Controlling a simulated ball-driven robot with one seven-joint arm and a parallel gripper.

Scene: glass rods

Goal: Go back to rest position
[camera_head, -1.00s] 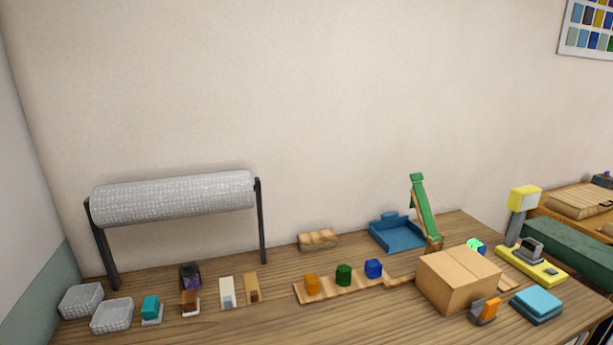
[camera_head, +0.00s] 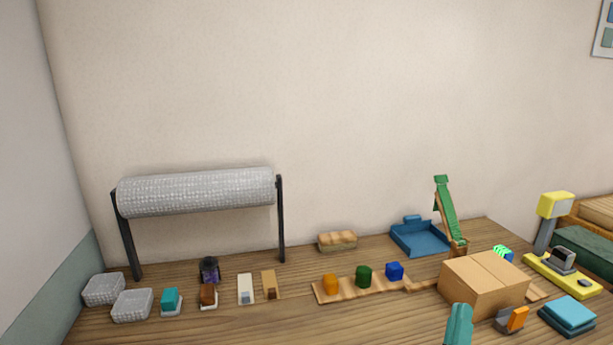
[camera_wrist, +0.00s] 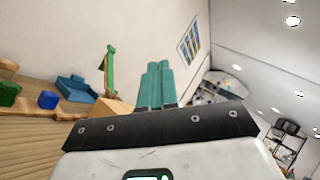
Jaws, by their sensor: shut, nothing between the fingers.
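My gripper (camera_wrist: 155,85) shows in the wrist view as two teal fingers side by side, shut with nothing between them. In the head view a teal part of my gripper (camera_head: 459,325) rises at the bottom edge, in front of the cardboard box (camera_head: 483,283). The wrist view is tilted and looks over the table toward the wall and ceiling. In it the box (camera_wrist: 108,108) shows just left of the fingers, partly hidden by the gripper body.

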